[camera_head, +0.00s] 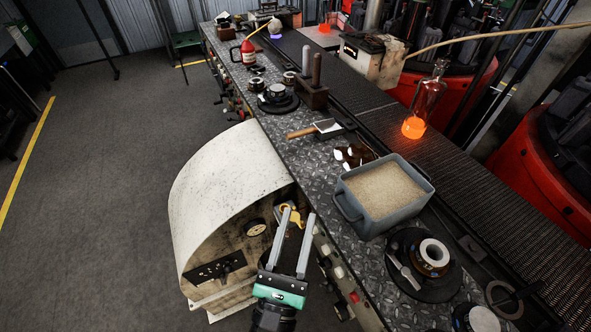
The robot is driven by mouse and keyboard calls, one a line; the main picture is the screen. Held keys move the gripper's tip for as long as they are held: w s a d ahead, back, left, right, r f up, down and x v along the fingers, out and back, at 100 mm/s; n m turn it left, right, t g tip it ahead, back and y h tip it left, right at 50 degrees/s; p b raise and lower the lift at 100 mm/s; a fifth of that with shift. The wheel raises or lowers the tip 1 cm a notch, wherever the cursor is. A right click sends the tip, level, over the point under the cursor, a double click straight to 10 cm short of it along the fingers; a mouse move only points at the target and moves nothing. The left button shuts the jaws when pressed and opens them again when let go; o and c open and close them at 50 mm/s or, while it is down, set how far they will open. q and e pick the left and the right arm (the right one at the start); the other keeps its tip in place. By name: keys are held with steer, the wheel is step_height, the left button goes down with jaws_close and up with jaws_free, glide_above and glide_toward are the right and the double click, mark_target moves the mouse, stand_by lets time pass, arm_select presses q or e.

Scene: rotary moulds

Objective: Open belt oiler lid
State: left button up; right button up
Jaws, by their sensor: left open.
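A large off-white curved cover (225,175) stands beside the bench, over a housing with a round gauge (255,228) and a dark switch panel (215,268). It appears to be the belt oiler and its lid, and the lid looks down. A yellow handle-like part (292,216) shows at the housing's right side. My left gripper (297,211) comes in from the bottom, open, with its two long grey fingers apart. In the picture the yellow part shows between the fingertips; I cannot tell whether they touch it. My right gripper is not in view.
The metal bench (290,160) runs close to the gripper's right. The floor (95,190) at left is clear.

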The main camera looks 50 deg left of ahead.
arm_select(q)
step_height(320, 180, up, 13)
steer(key=t+y+p, duration=0.1)
steer(key=y, duration=0.2)
steer(key=shift+t+y, duration=0.4)
steer(key=shift+a+r, duration=0.1)
